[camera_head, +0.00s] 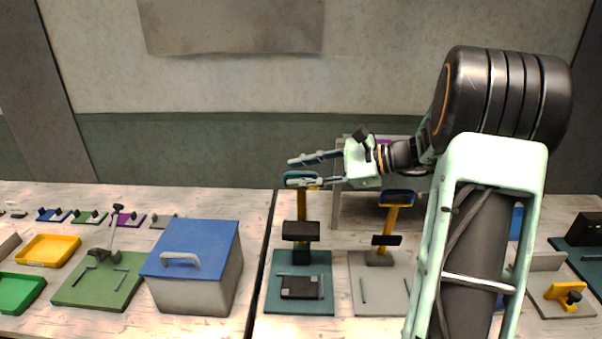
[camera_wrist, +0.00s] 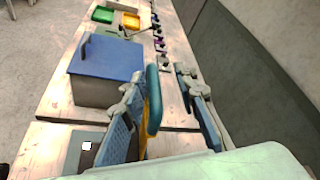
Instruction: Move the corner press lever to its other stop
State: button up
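A press on a teal base (camera_head: 300,306) has an upright yellow lever (camera_head: 302,208) with a teal handle (camera_head: 297,175) on top. My gripper (camera_head: 291,172) is open at that handle, its fingers pointing left. In the wrist view the handle (camera_wrist: 153,100) lies between the two spread fingers, closer to the left one; I cannot tell whether they touch. A similar press with a yellow lever (camera_head: 391,220) and dark blue handle (camera_head: 397,197) stands to the right on a grey base (camera_head: 356,262). No label shows which is the corner press.
A grey box with a blue lid (camera_head: 215,240) stands left, beyond the seam between tables. Further left are a green plate with a thin lever (camera_head: 113,235), a yellow tray (camera_head: 47,251) and a green tray (camera_head: 18,290). A grey frame (camera_head: 337,215) stands behind the presses.

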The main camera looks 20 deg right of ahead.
jog(key=shift+s, duration=0.1)
jog(key=v, duration=1.2)
